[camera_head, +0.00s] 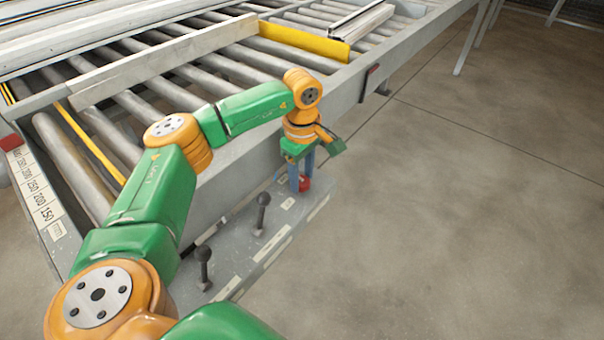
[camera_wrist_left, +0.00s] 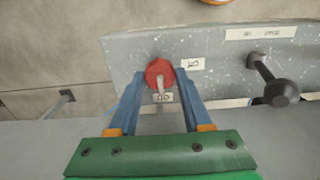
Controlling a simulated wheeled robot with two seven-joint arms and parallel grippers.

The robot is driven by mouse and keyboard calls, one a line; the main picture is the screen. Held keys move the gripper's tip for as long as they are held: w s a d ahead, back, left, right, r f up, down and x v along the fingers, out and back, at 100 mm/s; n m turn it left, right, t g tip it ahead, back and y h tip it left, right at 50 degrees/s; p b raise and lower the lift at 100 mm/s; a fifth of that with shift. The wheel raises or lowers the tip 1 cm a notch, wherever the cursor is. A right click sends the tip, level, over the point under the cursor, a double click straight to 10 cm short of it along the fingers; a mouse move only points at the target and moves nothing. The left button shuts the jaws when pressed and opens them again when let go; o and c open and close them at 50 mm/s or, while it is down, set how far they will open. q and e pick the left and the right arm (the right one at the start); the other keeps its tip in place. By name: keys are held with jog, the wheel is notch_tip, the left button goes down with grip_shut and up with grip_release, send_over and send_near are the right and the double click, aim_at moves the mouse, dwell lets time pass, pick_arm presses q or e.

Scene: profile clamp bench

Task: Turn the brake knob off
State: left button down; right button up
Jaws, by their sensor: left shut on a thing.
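The brake knob (camera_head: 305,184) is small and red and sits on the far end of the grey control panel (camera_head: 318,192). In the left wrist view the knob (camera_wrist_left: 158,70) shows a pale pointer that points down towards a small label (camera_wrist_left: 163,98). A second small label (camera_wrist_left: 192,64) is at its right. My left gripper (camera_head: 302,182) reaches down over the panel, with its blue fingers at the knob. In the wrist view the left gripper (camera_wrist_left: 160,73) has one finger on each side of the knob, shut on it. My right gripper is not in view.
Two dark ball-topped levers, one near (camera_head: 203,253) and one farther (camera_head: 263,198), stand on the panel. The roller bench (camera_head: 230,160) runs along the left, with a yellow plate (camera_head: 300,42) and metal profiles on it. The floor (camera_head: 460,220) at right is clear.

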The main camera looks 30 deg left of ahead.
pick_arm(q)
jog(key=n, duration=0.8)
jog(key=shift+n, duration=0.3)
jog(key=n, duration=0.4)
jog(key=shift+n+p, duration=0.3)
jog(key=shift+p, duration=0.05)
jog(key=shift+n, duration=2.2)
jog(key=shift+c, duration=1.7)
grip_release()
